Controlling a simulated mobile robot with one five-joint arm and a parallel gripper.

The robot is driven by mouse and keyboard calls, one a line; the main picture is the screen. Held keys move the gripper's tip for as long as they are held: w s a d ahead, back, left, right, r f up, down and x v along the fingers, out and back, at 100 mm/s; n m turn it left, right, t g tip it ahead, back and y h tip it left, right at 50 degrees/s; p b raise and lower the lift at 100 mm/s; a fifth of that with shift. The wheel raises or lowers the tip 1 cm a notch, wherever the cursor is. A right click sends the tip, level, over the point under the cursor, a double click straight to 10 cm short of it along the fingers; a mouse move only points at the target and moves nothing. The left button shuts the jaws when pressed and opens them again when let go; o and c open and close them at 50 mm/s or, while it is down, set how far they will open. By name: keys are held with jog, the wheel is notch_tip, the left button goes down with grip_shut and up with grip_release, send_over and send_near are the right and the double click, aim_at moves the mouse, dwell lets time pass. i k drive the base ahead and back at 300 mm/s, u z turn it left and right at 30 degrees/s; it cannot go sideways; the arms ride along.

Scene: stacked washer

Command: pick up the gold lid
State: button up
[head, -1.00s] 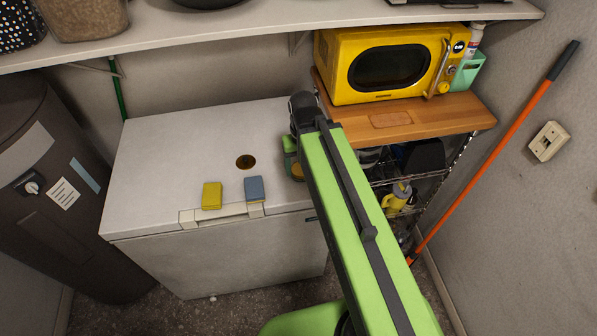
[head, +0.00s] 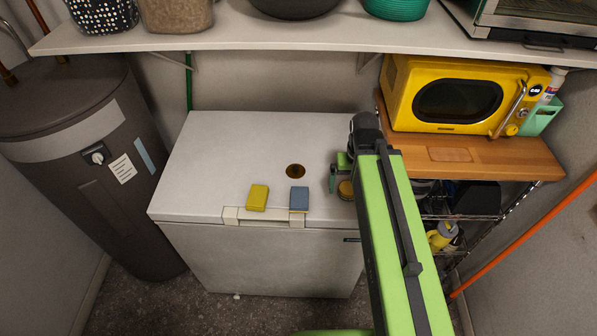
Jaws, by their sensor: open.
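A round, flat, dark gold-brown disc (head: 295,171) lies on the white chest freezer's top (head: 230,150), left of my gripper. A second round gold piece (head: 346,189) shows just below my gripper, partly hidden by my arm. I cannot tell for certain which of the two is the gold lid. My gripper (head: 338,180) points down over the right part of the freezer top. It is open, and my green arm hides part of it. I cannot tell whether it touches the gold piece.
A yellow sponge (head: 257,197) and a blue-grey sponge (head: 298,198) lie by the freezer's front edge. A yellow microwave (head: 455,95) stands on a wooden board (head: 450,155) to the right. A white shelf (head: 300,35) hangs above. The freezer's back left is clear.

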aim_at(295, 170)
jog(key=u, duration=0.15)
jog(key=i, duration=0.45)
jog(key=z, duration=0.1)
jog(key=k, duration=0.1)
jog(key=u, duration=2.9)
jog(key=k, duration=0.75)
jog(key=z, duration=0.2)
jog(key=i, duration=0.75)
